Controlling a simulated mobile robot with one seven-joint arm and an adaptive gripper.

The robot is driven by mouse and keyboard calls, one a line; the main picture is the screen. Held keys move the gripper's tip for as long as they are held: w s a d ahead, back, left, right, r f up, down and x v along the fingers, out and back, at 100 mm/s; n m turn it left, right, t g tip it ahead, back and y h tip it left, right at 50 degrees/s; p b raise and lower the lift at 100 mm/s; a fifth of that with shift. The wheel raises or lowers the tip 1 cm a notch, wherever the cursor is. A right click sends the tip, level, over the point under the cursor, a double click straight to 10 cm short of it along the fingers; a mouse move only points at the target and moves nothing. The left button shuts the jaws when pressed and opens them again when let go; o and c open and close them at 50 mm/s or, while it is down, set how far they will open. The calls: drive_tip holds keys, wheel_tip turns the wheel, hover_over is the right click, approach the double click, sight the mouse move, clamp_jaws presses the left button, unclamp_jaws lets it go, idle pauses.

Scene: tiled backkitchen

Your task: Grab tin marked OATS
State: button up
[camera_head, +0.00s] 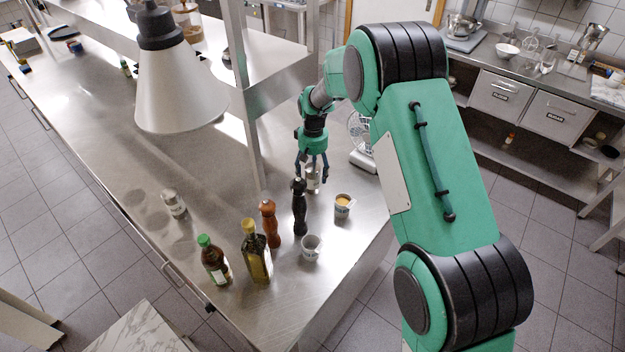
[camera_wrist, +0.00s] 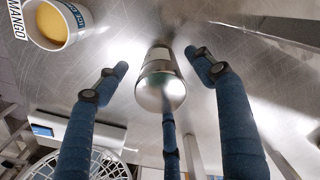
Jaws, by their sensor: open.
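A small metal tin (camera_head: 313,182) with a pale label stands on the steel counter under my gripper (camera_head: 312,166), partly hidden by the fingers and the black mill. In the wrist view the tin (camera_wrist: 160,86) shows its shiny round end and part of its label. I cannot read its marking. My gripper (camera_wrist: 157,62) is open, with blue fingers on the left and right of the tin and a third finger below it in the picture. I cannot tell whether the third finger touches it. A similar tin (camera_head: 173,204) stands farther left; its label is also unreadable.
Close by stand a black mill (camera_head: 299,207), a cup with orange contents (camera_head: 343,206), another cup (camera_head: 311,246), a brown mill (camera_head: 270,223), an oil bottle (camera_head: 256,252) and a green-capped bottle (camera_head: 215,260). A fan (camera_head: 361,132) is behind. A lamp (camera_head: 180,85) hangs left.

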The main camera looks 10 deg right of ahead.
drive_tip(key=shift+f, duration=1.4)
drive_tip(key=c, duration=1.6)
drive_tip(key=shift+r, duration=0.1)
drive_tip(key=shift+r, duration=5)
